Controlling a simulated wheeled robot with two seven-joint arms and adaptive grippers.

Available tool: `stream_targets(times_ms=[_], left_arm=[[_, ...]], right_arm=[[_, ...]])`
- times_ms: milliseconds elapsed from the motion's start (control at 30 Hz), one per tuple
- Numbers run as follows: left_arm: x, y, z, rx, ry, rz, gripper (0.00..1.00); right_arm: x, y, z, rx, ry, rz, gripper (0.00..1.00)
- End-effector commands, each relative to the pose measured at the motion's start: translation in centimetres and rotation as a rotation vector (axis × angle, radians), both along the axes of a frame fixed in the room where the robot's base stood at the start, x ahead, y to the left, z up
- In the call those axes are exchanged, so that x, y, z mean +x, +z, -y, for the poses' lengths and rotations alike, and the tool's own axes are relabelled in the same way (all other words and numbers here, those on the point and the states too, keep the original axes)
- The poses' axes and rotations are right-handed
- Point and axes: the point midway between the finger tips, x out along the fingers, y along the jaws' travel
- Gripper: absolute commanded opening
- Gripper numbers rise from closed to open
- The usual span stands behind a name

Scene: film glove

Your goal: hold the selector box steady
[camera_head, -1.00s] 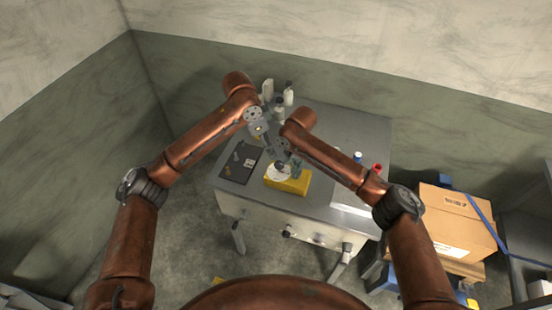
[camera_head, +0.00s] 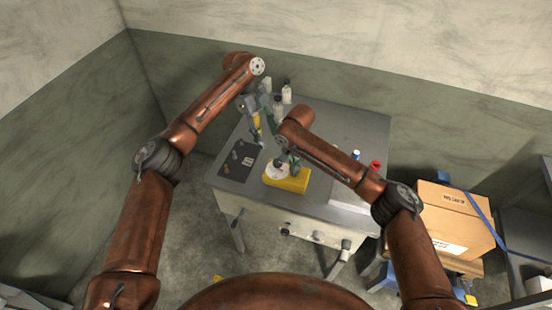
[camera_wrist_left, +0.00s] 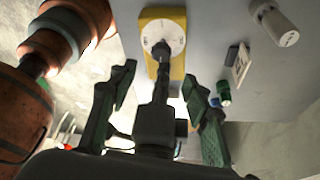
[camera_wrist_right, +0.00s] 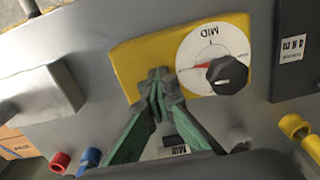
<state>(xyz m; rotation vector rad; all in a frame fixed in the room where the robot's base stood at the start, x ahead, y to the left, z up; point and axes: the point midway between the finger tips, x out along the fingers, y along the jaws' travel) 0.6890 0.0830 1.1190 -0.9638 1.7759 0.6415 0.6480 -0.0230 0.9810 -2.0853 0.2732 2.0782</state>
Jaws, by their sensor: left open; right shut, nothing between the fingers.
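The selector box (camera_head: 290,184) is yellow with a white dial and a black knob, and sits on the grey table near its front edge. It also shows in the left wrist view (camera_wrist_left: 177,68) and right wrist view (camera_wrist_right: 130,70), where the dial reads MID beside a red mark. My left gripper (camera_head: 264,138) is open and empty, above the table behind and left of the box. My right gripper (camera_wrist_right: 160,83) is shut on nothing, its fingertips over the box face beside the dial's edge. Whether they touch the box I cannot tell.
A dark mat (camera_head: 236,172) with small parts and a label lies left of the box. Bottles (camera_head: 286,93) stand at the back. A cardboard box (camera_head: 447,212) stands off the table at right.

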Motion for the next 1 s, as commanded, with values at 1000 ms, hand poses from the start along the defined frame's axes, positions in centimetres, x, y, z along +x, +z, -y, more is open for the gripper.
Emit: stream_targets(times_ms=[1000], left_arm=[[-2.2, -10.0, 3.4, 0.0, 0.002, 0.0, 0.43]], right_arm=[[-0.3, -0.8, 0.3, -0.007, -0.003, -0.013, 0.0]])
